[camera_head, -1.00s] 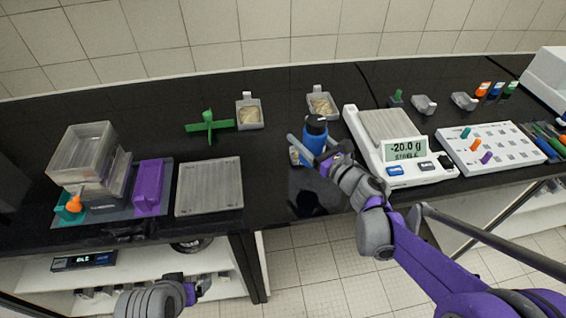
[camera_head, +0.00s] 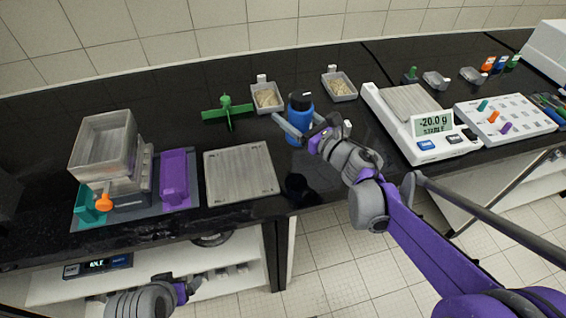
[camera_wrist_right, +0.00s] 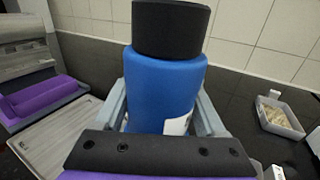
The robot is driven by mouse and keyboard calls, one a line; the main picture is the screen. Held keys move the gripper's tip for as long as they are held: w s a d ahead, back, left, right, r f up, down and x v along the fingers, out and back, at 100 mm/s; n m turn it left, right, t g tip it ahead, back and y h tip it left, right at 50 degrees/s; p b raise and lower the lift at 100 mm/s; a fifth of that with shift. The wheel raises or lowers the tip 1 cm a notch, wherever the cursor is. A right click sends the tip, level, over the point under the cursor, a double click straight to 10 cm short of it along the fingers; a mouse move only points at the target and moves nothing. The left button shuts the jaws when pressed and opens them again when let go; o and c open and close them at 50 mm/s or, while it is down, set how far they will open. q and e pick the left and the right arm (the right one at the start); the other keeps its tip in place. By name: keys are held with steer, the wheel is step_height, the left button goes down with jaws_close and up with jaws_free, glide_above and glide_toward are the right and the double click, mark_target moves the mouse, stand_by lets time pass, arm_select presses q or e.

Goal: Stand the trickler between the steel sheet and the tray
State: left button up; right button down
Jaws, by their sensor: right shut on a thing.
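The blue bottle with a black cap (camera_head: 300,112), which I take to be the trickler, is upright in my right gripper (camera_head: 300,124). The wrist view shows the bottle (camera_wrist_right: 163,90) between the two fingers. I cannot tell whether its base touches the worktop. The grey steel sheet (camera_head: 241,173) lies flat to its left and nearer me. A grey tray of pale grains (camera_head: 271,110) stands behind it, to the left. The sheet (camera_wrist_right: 50,142) and a tray (camera_wrist_right: 285,128) appear either side of the bottle in the wrist view. My left gripper (camera_head: 187,288) is low at the front, its opening unclear.
A green cross-shaped piece (camera_head: 228,110) stands behind the sheet. The sieve stack (camera_head: 105,150) and purple holder (camera_head: 174,180) are at left. A second grain tray (camera_head: 341,94) and the balance (camera_head: 440,150) are at right. Bare black worktop shows between sheet and balance.

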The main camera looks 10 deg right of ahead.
steer(key=shift+a, duration=0.15)
step_height(320, 180, down, 6)
steer(key=shift+w+r+b, duration=0.1)
steer(key=shift+b, duration=0.5)
steer(key=shift+f+b, duration=0.35)
steer(key=shift+f, duration=1.75)
steer(key=shift+a+f, duration=0.1)
steer(key=shift+c, duration=2)
jaws_free()
steer(key=shift+f, duration=0.15)
steer(key=o, duration=0.4)
steer(key=shift+r, duration=0.2)
